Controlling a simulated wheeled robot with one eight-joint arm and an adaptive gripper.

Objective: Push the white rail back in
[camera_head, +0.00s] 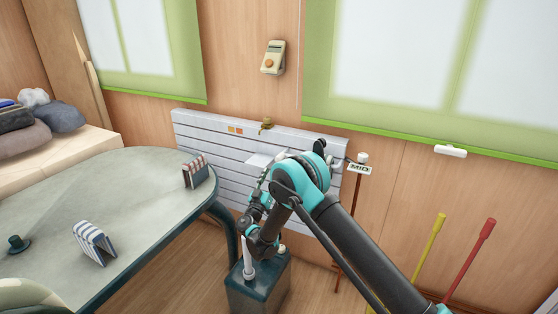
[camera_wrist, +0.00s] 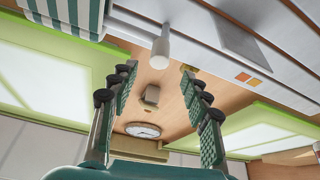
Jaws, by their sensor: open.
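A pale flat piece (camera_head: 260,159), which looks like the white rail, juts from the white slatted cabinet (camera_head: 190,132) by the wall. My arm hides part of it, so I cannot tell how far it sticks out. My gripper (camera_wrist: 157,70) is open in the wrist view, its padded fingers apart with nothing between them. Beyond the fingertips a white rounded stub (camera_wrist: 160,48) shows; I cannot tell whether it belongs to the rail. A grey flat plate (camera_wrist: 243,42) lies to its right, along the cabinet. In the head view my arm largely hides the gripper.
A grey-green table (camera_head: 140,190) with striped holders (camera_head: 94,243) stands at left. A dark box (camera_head: 258,290) is on the floor below my arm. A small MID sign (camera_head: 360,168) stands right of the cabinet. Yellow (camera_head: 430,245) and red (camera_head: 470,258) poles lean at right.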

